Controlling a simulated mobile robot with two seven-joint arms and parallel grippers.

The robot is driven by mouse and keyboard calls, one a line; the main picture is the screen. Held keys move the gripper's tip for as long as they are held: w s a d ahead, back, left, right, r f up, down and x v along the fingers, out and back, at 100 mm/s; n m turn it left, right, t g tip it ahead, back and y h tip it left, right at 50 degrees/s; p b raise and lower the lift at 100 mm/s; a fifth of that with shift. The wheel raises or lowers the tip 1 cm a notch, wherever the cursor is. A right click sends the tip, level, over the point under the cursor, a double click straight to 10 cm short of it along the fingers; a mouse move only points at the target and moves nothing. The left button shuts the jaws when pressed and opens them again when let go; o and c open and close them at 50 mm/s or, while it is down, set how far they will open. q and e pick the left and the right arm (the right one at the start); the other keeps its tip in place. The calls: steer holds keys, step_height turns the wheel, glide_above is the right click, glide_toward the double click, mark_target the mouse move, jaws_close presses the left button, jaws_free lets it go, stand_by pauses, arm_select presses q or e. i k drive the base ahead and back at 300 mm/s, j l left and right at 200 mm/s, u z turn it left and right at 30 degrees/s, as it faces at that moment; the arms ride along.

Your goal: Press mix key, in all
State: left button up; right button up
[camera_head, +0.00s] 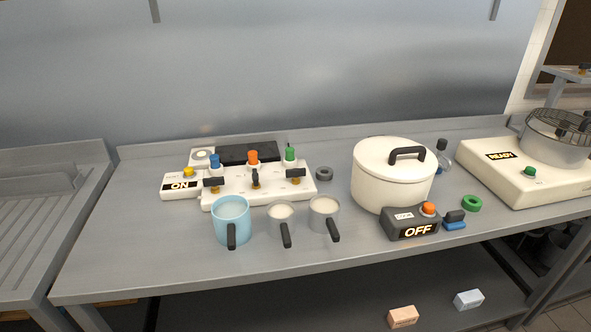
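No label reading "mix" can be made out. A dark box (411,224) near the front edge has an orange button (428,209), a lit "OFF" display and a small label too small to read. A white appliance (517,178) at the right has a green button (529,171) and a display seeming to read "READY". Neither of my grippers is in view.
A lidded cream pot (391,182) stands behind the dark box. A blue-and-black piece (455,221) and green ring (472,203) lie right. The counter's left front (110,262) is clear.

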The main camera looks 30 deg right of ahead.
mark_target(529, 171)
steer(key=z, duration=2.3)
